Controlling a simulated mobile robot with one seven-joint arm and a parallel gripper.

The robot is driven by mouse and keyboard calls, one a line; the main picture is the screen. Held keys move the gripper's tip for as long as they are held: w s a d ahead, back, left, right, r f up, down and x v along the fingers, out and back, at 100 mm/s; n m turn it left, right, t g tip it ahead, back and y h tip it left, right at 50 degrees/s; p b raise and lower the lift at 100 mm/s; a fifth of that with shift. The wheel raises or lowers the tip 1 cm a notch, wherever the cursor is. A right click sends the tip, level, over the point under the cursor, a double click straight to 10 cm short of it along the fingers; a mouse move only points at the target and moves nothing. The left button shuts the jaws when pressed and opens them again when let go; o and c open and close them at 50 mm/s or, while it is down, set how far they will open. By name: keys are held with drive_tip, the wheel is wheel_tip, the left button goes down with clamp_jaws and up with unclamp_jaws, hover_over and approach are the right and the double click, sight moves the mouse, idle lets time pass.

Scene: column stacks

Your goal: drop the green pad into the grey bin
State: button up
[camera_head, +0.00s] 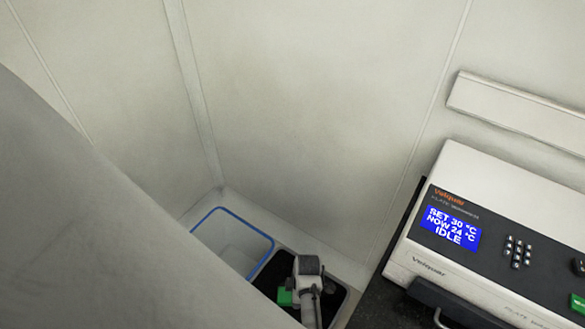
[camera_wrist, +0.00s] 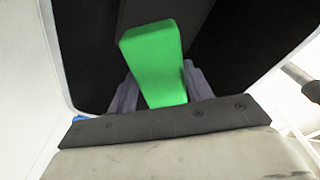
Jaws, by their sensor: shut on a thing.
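My gripper (camera_head: 294,291) is over the dark-lined bin (camera_head: 345,304) with a pale grey rim, in the lower middle of the head view. It is shut on the green pad (camera_head: 285,298). In the wrist view the green pad (camera_wrist: 152,62) sits between the two grey fingers (camera_wrist: 160,90), its far end sticking out past them. The dark bin interior (camera_wrist: 90,45) lies behind and around it. The pad appears within the bin's outline, but its height above the bottom is hard to tell. The bin's bottom is mostly hidden.
A pale bin with a blue rim (camera_head: 262,238) stands just left of the dark-lined one. A white instrument (camera_head: 480,245) with a lit display sits on a black surface (camera_head: 385,305) to the right. Plain walls stand close behind the bins.

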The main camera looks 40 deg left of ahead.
drive_tip(key=shift+f, duration=0.15)
drive_tip(key=o, duration=1)
wheel_tip(320, 180, up, 14)
drive_tip(key=w+d, duration=0.1)
drive_tip(key=shift+d+f+b, duration=0.15)
drive_tip(key=shift+b, duration=0.2)
drive_tip(key=shift+s, duration=0.1)
